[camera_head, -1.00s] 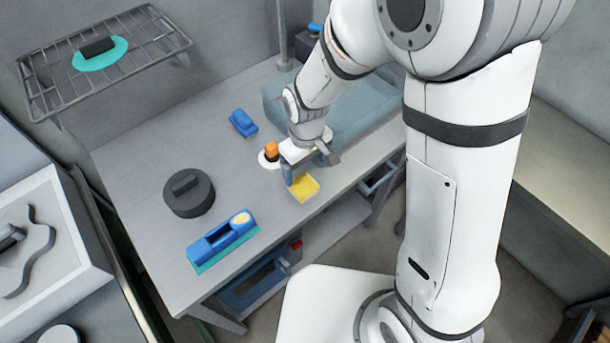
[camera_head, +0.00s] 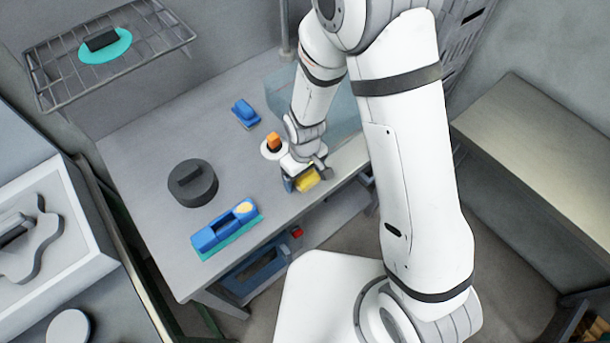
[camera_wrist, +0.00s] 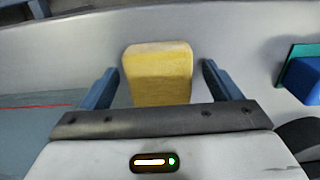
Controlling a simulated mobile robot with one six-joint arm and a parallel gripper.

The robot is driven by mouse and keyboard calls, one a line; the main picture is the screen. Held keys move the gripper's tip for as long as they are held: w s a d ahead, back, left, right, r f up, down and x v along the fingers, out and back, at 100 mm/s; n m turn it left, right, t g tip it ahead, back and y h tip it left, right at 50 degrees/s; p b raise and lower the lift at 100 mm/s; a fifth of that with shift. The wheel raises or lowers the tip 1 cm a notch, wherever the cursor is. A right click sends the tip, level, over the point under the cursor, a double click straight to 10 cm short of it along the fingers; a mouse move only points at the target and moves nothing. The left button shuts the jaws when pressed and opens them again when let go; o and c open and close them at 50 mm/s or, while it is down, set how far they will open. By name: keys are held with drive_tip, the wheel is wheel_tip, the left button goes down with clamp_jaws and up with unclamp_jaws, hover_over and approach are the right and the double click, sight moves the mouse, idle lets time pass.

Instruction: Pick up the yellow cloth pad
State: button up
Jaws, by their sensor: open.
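The yellow cloth pad (camera_head: 308,181) lies on the grey table near its front edge. In the wrist view the pad (camera_wrist: 158,72) sits between my two blue fingers, with a gap on each side. My gripper (camera_head: 303,184) is low over the table at the pad; it also shows in the wrist view (camera_wrist: 160,84). The gripper is open, one finger to either side of the pad, and holds nothing. In the head view the gripper hides part of the pad.
An orange-topped item on a white disc (camera_head: 273,145) stands just behind the gripper. A blue tool (camera_head: 225,228) on a teal mat, a dark round weight (camera_head: 192,184) and a small blue item (camera_head: 245,114) are on the table. A translucent bluish block (camera_head: 340,108) stands at the back right.

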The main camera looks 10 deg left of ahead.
drive_tip(key=shift+c, duration=0.5)
drive_tip(key=c, duration=1)
drive_tip(key=shift+o, duration=0.2)
drive_tip(key=shift+r, duration=0.1)
wheel_tip(320, 180, up, 10)
drive_tip(key=shift+f+b, duration=0.1)
drive_tip(key=shift+b, duration=0.75)
